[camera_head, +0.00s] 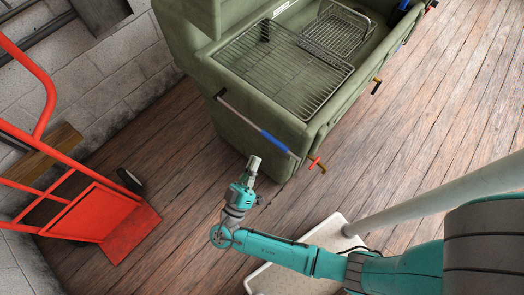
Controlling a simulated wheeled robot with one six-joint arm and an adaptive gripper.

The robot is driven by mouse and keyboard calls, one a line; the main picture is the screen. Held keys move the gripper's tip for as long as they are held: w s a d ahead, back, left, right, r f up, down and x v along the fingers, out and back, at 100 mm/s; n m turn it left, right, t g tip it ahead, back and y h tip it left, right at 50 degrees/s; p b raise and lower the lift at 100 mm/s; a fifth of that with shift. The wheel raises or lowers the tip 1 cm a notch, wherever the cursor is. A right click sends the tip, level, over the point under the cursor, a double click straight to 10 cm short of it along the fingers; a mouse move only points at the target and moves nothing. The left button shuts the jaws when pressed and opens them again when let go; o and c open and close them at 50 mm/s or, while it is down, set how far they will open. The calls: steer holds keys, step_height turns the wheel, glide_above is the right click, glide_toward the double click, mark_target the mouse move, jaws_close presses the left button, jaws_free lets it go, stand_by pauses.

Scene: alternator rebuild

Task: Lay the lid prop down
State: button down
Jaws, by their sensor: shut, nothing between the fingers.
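A green washer tank (230,110) stands at the top, and part of its raised lid (190,15) shows at the upper left. A thin rod with a blue sleeve (274,141), which looks like the lid prop, slants along the near end of the tank. Its dark upper-left end is near the tank's left corner, and its other end is near the front corner. My gripper (254,162) is shut and empty, pointing up the picture. It appears just below and left of the blue sleeve, apart from it; the depth between them is hard to tell.
A wire rack (285,68) and a wire basket (338,30) sit in the tank. A red hand truck (105,215) stands left by the block wall. Plank floor (440,110) is clear at right.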

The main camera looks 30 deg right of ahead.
steer(key=shift+s+a+f, duration=0.25)
steer(key=shift+a+f, duration=0.35)
steer(key=shift+a, duration=0.35)
steer(key=shift+d, duration=0.1)
